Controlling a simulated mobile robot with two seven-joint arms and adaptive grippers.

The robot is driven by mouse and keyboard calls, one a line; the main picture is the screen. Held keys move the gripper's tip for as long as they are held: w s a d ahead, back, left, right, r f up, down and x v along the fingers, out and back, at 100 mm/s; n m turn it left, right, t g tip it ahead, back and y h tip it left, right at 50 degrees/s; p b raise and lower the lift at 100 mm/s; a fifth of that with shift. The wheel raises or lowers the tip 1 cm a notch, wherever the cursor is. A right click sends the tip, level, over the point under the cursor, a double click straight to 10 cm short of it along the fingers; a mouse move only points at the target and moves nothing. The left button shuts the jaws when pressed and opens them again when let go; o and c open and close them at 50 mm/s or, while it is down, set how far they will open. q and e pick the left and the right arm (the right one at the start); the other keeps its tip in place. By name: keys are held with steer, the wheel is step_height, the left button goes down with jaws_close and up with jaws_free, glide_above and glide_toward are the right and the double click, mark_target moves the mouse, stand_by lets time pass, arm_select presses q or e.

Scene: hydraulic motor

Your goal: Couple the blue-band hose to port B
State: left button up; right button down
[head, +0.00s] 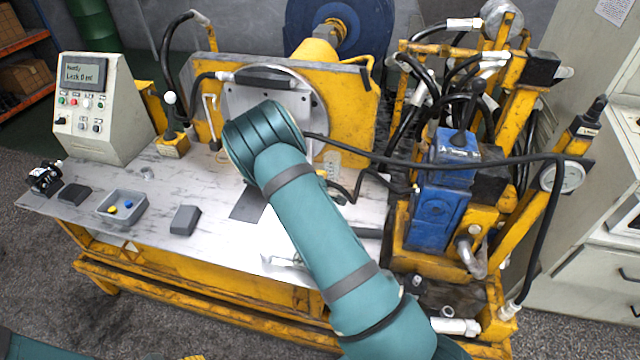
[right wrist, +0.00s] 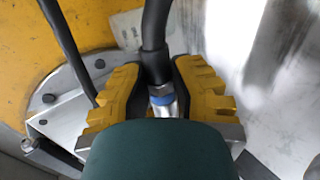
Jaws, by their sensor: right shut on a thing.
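My right gripper (right wrist: 158,88) is shut on the blue-band hose, with a yellow-padded finger on each side of it. In the right wrist view the hose (right wrist: 155,35) is black, with a metal fitting and a blue band (right wrist: 163,100) between the fingers. My own teal wrist hides the fitting's far end. In the head view my right arm covers the gripper in front of the grey plate (head: 240,97) on the yellow motor stand. Port B cannot be made out in either view.
A long black hose (head: 480,156) spans from the right frame to behind my wrist. The blue valve unit (head: 436,208) stands to the right. A control box (head: 92,105), grey tray (head: 122,207) and dark block (head: 185,220) occupy the bench's left. The bench front is mostly clear.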

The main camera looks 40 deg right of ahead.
step_height(320, 180, up, 2)
steer(key=shift+r+p, duration=0.15)
steer(key=shift+p, duration=0.65)
steer(key=shift+r+p, duration=1.8)
steer(key=shift+r, duration=0.4)
steer(key=shift+f, duration=0.1)
steer(key=shift+w+d, duration=0.1)
steer(key=w+d+b, duration=0.2)
steer(key=w+d, duration=0.3)
steer(key=shift+d, duration=0.4)
steer(key=w+a+b, duration=0.1)
steer(key=w+a, duration=0.5)
steer(key=w, duration=0.1)
steer(key=shift+w+a+b, duration=0.35)
steer(key=shift+w+a, duration=0.05)
